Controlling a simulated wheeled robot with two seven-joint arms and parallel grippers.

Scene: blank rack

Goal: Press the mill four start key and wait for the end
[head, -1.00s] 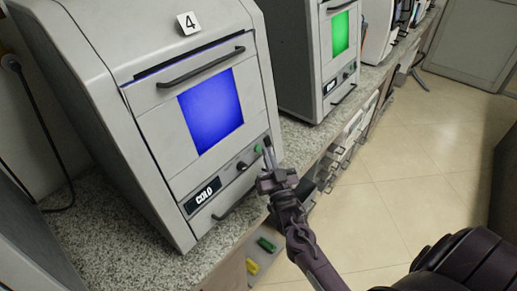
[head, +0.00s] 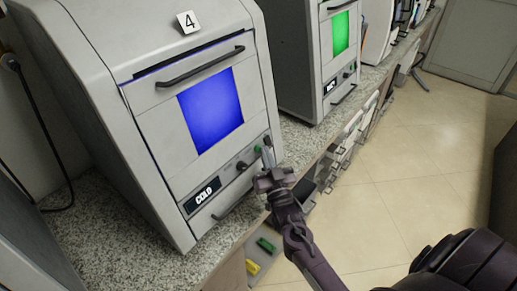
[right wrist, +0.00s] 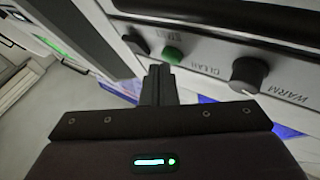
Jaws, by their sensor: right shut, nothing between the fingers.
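Mill four (head: 152,170) is a grey machine on the granite counter, marked by a tag with a 4 (head: 188,22). Contact cannot be told. In the right wrist view the shut fingers (right wrist: 157,72) point just below the key. My left gripper is not in view.
A second machine (head: 297,60) with a green window stands to the right on the same counter (head: 88,230), with more machines beyond. A dark handle (head: 200,67) crosses mill four's door. Open shelves lie below the counter, with green and yellow items.

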